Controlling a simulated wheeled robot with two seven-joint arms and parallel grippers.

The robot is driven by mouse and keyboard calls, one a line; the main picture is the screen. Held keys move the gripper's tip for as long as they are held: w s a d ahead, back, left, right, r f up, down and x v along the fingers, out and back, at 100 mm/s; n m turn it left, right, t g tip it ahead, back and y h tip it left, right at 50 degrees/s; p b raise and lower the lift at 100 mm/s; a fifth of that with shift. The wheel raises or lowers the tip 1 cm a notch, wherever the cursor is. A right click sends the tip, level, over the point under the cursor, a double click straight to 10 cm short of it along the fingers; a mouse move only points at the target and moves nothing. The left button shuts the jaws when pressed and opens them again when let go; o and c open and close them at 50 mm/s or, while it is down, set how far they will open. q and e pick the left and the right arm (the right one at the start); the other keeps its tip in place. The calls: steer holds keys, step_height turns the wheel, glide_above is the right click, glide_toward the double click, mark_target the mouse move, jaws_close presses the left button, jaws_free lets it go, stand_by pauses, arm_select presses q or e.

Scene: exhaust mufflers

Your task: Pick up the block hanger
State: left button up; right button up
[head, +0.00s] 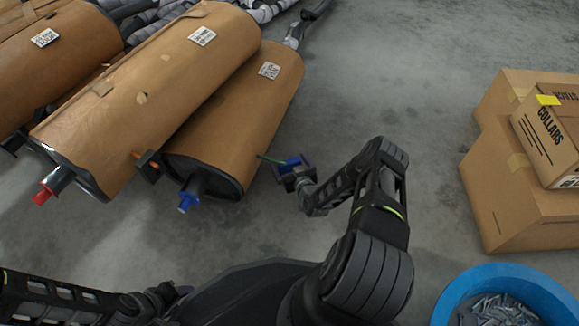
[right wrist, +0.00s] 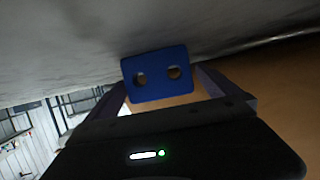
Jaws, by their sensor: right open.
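The block hanger is a blue block (head: 287,163) with a thin green rod running left from it, beside the nearest brown muffler (head: 235,120). In the right wrist view the blue block (right wrist: 157,80) shows its face with two round holes. My right gripper (head: 296,172) is open, with its fingers on either side of the block. Whether a finger touches the block I cannot tell. It also shows in the right wrist view (right wrist: 165,88). My left gripper (head: 152,300) is low at the left, partly cut off, its jaws unclear.
Several wrapped mufflers lie at the upper left, with red and blue pipe ends. A dark block on an orange rod (head: 148,164) sits at a muffler's end. Cardboard boxes (head: 510,190) stand at right, above a blue bin (head: 450,298) of metal parts. The floor between is clear.

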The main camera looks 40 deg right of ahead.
mark_target(289, 161)
steer(key=c, duration=1.4)
steer(key=shift+r, duration=0.1)
steer(key=shift+c, duration=0.2)
steer(key=shift+r, duration=0.2)
step_height(289, 161, up, 3)
steer(key=p, duration=0.3)
steer(key=shift+r, duration=0.2)
steer(key=s+a+p, duration=0.1)
steer(key=s+p, duration=0.1)
steer(key=s, duration=0.3)
steer(key=s+a+p, duration=0.2)
steer(key=s, duration=0.4)
steer(key=s+a+p, duration=0.1)
steer(key=s, duration=0.4)
steer(key=shift+s+a+f+p, duration=0.15)
steer(key=shift+s+p, duration=0.2)
steer(key=shift+p, duration=0.05)
steer(key=shift+s+a+f, duration=0.1)
steer(key=shift+s+a, duration=0.05)
steer(key=shift+s, duration=0.2)
